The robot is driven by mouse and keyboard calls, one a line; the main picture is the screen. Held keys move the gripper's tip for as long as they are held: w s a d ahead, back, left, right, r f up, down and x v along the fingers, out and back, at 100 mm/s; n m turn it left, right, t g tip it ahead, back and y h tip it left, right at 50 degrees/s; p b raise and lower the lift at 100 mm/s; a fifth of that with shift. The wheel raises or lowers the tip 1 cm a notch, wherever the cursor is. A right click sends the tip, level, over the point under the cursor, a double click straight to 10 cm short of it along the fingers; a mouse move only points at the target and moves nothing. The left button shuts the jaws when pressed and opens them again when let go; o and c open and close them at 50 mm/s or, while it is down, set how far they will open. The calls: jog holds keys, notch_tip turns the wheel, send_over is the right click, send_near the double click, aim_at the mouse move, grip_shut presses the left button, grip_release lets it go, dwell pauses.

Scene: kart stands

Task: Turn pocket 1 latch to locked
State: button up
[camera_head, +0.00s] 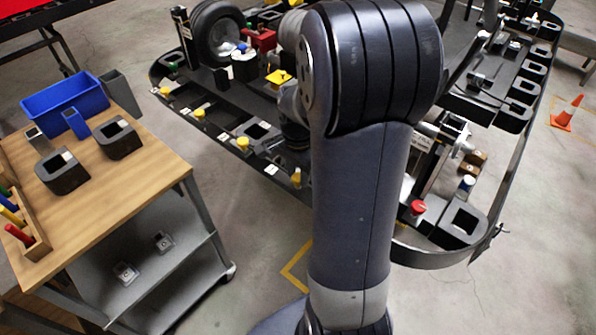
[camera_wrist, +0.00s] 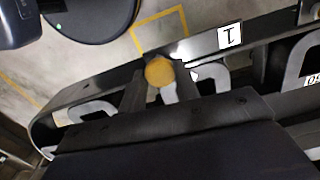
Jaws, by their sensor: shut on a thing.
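The pocket 1 latch shows in the wrist view as a round yellow knob (camera_wrist: 159,71) on the kart's dark edge rail. My gripper (camera_wrist: 160,82) is shut on it, with one dark finger on each side of the knob. A white label with a black 1 (camera_wrist: 229,36) sits on the rail to the right of the knob. In the head view my arm hides most of the gripper. A white label (camera_head: 271,169) and a yellow knob (camera_head: 296,177) show on the kart's near edge, just left of my arm. The latch's angle is hard to read.
The kart (camera_head: 215,130) carries more yellow knobs (camera_head: 200,113) along its edge and a red knob (camera_head: 417,207) right of my arm. A wheel (camera_head: 216,32) stands on it. A wooden-topped cart (camera_head: 110,190) with a blue bin (camera_head: 66,104) stands at left. An orange cone (camera_head: 567,113) stands far right.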

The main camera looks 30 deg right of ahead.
aim_at(298, 177)
jog(key=m, duration=0.4)
jog(key=shift+m, duration=2.2)
jog(key=o, duration=1)
jog(key=shift+c, duration=0.2)
jog(key=shift+r, duration=0.1)
notch_tip(298, 177, up, 11)
jog(key=shift+f, duration=0.2)
